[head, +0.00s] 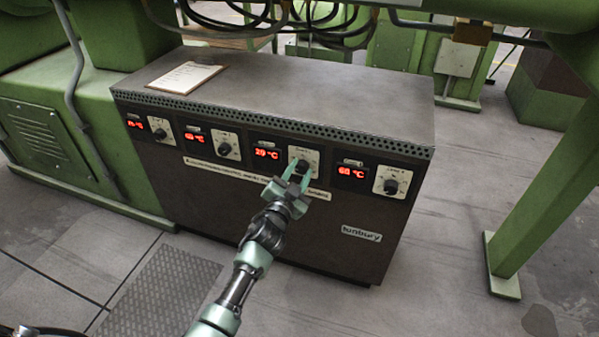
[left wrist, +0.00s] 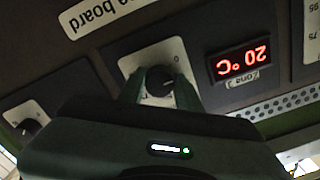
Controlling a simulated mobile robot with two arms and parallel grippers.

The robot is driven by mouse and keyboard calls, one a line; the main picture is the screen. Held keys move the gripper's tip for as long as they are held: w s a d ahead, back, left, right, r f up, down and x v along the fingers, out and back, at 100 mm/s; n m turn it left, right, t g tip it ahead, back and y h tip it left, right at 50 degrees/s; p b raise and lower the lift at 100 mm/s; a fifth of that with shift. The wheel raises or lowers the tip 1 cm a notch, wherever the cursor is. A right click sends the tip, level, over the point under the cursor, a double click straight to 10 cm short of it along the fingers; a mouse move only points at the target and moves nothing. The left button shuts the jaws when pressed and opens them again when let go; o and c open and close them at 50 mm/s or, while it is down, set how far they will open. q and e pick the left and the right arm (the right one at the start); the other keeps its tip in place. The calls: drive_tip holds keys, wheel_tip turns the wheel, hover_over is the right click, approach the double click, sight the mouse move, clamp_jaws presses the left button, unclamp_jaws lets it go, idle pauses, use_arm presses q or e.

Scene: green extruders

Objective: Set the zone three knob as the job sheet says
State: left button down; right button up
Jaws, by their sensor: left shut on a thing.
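The zone three knob (head: 302,167) is a dark round knob on a pale dial plate, third from the left on the brown control cabinet. My left gripper (head: 294,172) is at it, with its green fingers shut on the knob. In the left wrist view the picture is upside down, and the fingers stand on either side of the black knob (left wrist: 159,80). The red zone three display (left wrist: 244,60) beside it reads 20 °C. The job sheet (head: 187,77) lies on the cabinet top at the back left; its writing is too small to read. My right gripper does not show.
The brown cabinet (head: 300,235) carries other knobs: two to the left (head: 224,149) and one to the right (head: 391,186). The rightmost display (head: 352,173) seems to read 60 °C. A green machine post (head: 535,190) stands at the right.

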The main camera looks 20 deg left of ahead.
use_arm(q)
drive_tip(key=m, duration=0.3)
drive_tip(key=shift+m, duration=1)
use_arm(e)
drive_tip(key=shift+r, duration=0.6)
use_arm(q)
drive_tip(key=shift+m, duration=0.4)
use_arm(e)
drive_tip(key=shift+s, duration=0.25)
use_arm(q)
drive_tip(key=c, duration=1)
unclamp_jaws()
drive_tip(key=shift+o, duration=0.2)
